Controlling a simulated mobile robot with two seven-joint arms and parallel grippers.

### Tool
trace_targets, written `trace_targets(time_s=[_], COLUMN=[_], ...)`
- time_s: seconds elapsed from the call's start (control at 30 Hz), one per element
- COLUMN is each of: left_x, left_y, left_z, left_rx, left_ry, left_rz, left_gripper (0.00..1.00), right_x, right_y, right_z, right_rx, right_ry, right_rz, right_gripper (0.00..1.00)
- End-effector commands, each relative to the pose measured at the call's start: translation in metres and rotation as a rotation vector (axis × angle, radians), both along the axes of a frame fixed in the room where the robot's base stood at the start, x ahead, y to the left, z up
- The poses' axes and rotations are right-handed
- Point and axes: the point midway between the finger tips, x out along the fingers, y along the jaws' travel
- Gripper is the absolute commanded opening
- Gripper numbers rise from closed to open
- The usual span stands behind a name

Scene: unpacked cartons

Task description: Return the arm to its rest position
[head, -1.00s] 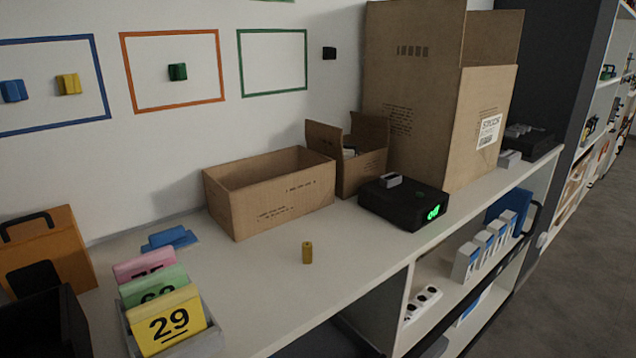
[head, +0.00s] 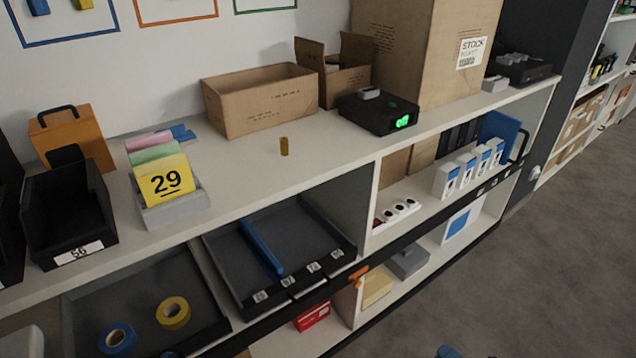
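Neither gripper shows clearly in the head view. A pale rounded shape at the lower left edge may be part of my own arm, but I cannot tell. A small blue shape is cut off at the bottom edge, and I cannot tell what it is. A small brass-coloured cylinder (head: 284,146) stands upright alone on the white counter (head: 330,150). An open low carton (head: 262,108), a smaller open carton (head: 345,82) and a tall carton (head: 420,70) stand behind it.
A black scale-like box (head: 378,112) with a green display sits by the cartons. A grey holder (head: 178,208) with number cards and a black bin (head: 68,215) stand at left. Below are shelf trays with a yellow tape roll (head: 173,312) and a blue one (head: 117,339).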

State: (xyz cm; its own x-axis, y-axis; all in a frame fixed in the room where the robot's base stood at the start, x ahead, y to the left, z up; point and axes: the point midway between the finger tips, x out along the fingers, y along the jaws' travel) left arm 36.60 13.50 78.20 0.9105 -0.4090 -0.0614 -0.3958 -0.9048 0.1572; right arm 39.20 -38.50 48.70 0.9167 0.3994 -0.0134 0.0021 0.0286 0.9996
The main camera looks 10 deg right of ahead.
Motion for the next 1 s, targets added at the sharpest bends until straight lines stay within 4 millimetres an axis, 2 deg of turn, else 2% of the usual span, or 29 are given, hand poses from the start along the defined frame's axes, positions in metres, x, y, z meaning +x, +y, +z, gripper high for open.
trace_targets(time_s=[0.03,0.1,0.47,0.5,0.77,0.87,1.0], left_x=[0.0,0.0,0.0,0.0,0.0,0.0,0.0], left_y=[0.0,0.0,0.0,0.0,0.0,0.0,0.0], left_z=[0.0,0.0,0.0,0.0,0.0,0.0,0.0], left_rx=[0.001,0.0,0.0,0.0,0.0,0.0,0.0], left_ry=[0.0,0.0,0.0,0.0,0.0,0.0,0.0], left_rz=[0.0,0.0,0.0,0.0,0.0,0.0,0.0], left_gripper=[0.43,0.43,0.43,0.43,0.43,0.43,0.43], right_x=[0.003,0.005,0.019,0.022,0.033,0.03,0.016], right_y=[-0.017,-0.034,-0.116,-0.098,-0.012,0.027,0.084], right_z=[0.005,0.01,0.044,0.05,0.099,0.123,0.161], right_rx=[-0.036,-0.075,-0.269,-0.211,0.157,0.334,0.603], right_ry=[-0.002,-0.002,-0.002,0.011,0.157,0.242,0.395], right_rz=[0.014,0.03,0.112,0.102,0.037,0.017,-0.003], right_gripper=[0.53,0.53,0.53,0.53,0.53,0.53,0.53])
